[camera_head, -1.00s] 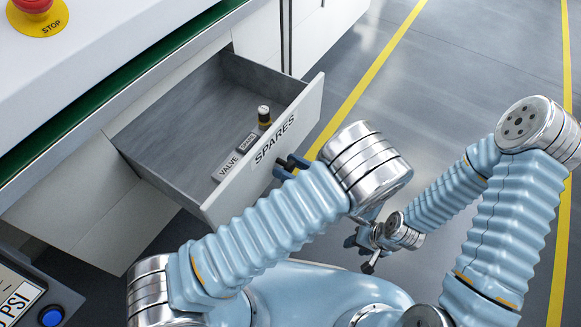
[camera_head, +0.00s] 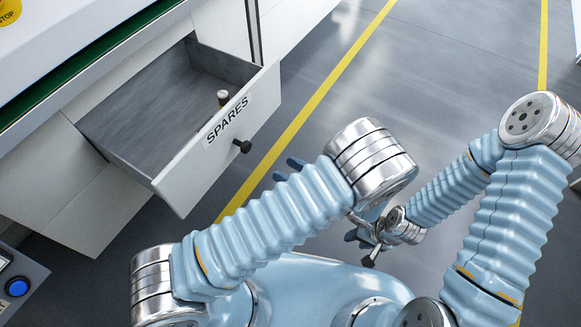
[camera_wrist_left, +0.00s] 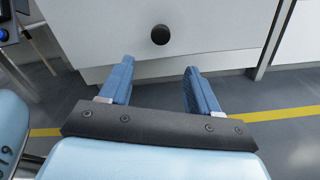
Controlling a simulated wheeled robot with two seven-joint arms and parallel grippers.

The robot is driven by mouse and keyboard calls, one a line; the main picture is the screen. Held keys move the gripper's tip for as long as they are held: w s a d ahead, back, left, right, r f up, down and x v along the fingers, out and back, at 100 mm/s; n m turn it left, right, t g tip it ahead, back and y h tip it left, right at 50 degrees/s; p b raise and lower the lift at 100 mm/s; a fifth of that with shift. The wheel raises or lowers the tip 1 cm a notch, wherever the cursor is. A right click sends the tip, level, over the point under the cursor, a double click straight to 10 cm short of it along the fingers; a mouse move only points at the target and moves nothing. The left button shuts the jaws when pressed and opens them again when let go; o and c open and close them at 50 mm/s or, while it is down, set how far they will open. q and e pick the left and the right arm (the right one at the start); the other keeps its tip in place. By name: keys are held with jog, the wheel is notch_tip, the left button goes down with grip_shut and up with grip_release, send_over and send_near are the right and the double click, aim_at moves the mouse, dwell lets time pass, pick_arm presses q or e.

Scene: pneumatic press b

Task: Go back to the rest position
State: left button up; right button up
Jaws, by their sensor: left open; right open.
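My left gripper (camera_head: 287,169) is open, with its blue fingertips showing behind my left arm and apart from the drawer front. In the left wrist view, the two blue fingers of my left gripper (camera_wrist_left: 156,84) are spread with nothing between them. A dark round knob (camera_wrist_left: 160,35) on a white front lies ahead of them. My right gripper (camera_head: 362,238) is near the middle, partly hidden by my arm links; its fingers are small in view and nothing shows held.
The SPARES drawer (camera_head: 187,169) stands pulled out, with its dark knob (camera_head: 242,146) on the front. A small cylindrical part (camera_head: 223,98) stands inside. A blue button (camera_head: 17,286) is at lower left. Grey floor with yellow lines (camera_head: 315,95) is open to the right.

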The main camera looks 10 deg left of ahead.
pick_arm(q)
jog(key=s+a+f+n+g+h+p, duration=0.1)
jog(key=s+a+f+n+g+h, duration=0.5)
jog(key=s+f+g, duration=0.35)
jog(key=s+d+f+n+g+h+p, duration=0.1)
jog(key=s+d+f+n+g+h, duration=0.2)
jog(key=s+f+n+h, duration=0.4)
jog(key=w+r+n+t+h+p, duration=0.1)
jog(key=w+r+n+t+h, duration=0.2)
jog(key=w+n+t+h, duration=0.4)
jog(key=n+h, duration=0.1)
jog(key=n, duration=0.6)
jog(key=shift+w+a+n, duration=0.2)
jog(key=shift+w+n, duration=0.1)
jog(key=shift+w, duration=0.05)
